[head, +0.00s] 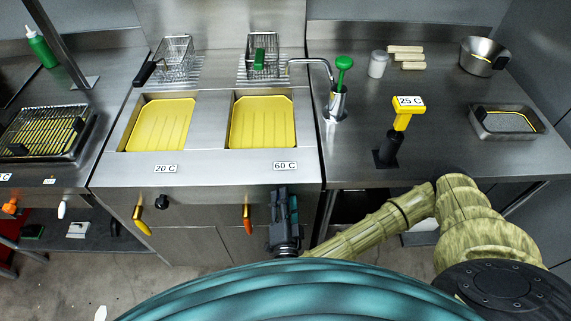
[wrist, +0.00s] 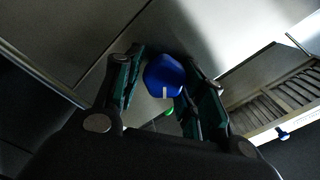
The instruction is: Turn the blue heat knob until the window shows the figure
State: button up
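The blue knob (wrist: 163,72) shows in the wrist view, with a white mark at its lower edge. It sits between the two fingers of my gripper (wrist: 164,88), which are apart on either side of it; I cannot tell whether either finger touches it. In the head view my gripper (head: 284,195) is at the fryer's front panel, below the right window (head: 285,166), which reads 60 C. The knob is hidden behind it there. The left window (head: 165,168) reads 20 C. A yellow stand sign (head: 409,101) reads 25 C.
A black knob (head: 162,202) is left on the panel, between a yellow handle (head: 142,222) and an orange handle (head: 247,220), the latter close beside my gripper. Two yellow-filled basins and wire baskets (head: 175,60) are above. The right counter (head: 350,155) holds several items.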

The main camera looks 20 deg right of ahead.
jog(key=shift+a, duration=0.1)
jog(key=shift+p+v, duration=2.5)
jog(key=shift+v, duration=0.5)
jog(key=shift+o, duration=0.4)
jog(key=shift+o, duration=1.3)
jog(key=shift+r, duration=0.1)
